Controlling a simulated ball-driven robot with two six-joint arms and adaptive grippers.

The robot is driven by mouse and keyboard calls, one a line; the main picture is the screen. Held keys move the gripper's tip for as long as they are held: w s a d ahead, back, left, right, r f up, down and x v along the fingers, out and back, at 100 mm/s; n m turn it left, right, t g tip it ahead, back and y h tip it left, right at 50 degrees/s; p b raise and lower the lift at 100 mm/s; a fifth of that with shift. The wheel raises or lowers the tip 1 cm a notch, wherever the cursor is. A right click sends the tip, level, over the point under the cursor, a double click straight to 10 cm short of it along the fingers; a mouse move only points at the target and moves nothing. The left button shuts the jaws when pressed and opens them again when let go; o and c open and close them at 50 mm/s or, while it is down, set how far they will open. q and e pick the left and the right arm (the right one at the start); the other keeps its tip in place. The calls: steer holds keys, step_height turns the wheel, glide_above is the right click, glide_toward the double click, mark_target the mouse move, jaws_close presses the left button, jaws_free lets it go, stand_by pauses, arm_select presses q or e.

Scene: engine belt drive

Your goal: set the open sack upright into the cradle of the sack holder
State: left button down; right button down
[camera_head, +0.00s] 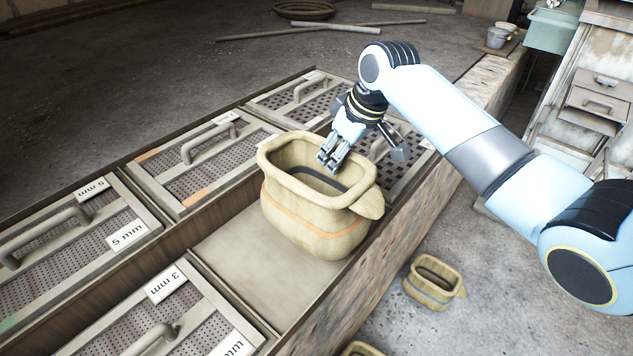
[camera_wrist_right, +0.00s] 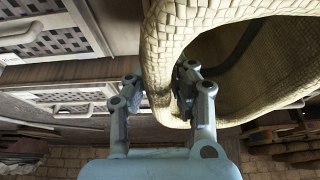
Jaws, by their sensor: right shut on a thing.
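The open sack (camera_head: 315,222) is a tan woven bag with an orange band and a wide mouth. It stands upright over a bare panel of the bench in the head view; whether it touches the panel I cannot tell. My right gripper (camera_head: 328,160) is shut on the far rim of the sack. In the wrist view one finger is outside the woven wall (camera_wrist_right: 159,60) and the other inside the mouth, with my right gripper (camera_wrist_right: 157,95) straddling it. A dark band shows inside the sack. I cannot make out the holder's cradle. My left gripper is out of view.
Sieve trays with handles and labels, such as the 5 mm tray (camera_head: 70,250), fill the bench around the bare panel (camera_head: 235,262). A smaller sack (camera_head: 434,284) stands on the floor to the right. A metal drawer cabinet (camera_head: 597,100) stands at far right.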

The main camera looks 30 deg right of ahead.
mark_target(320, 182)
steer(key=a+f, duration=0.1)
steer(key=w+a+f, duration=0.1)
steer(key=a, duration=0.1)
steer(key=shift+f, duration=2.1)
steer(key=c, duration=1.1)
jaws_free()
steer(key=shift+c, duration=0.2)
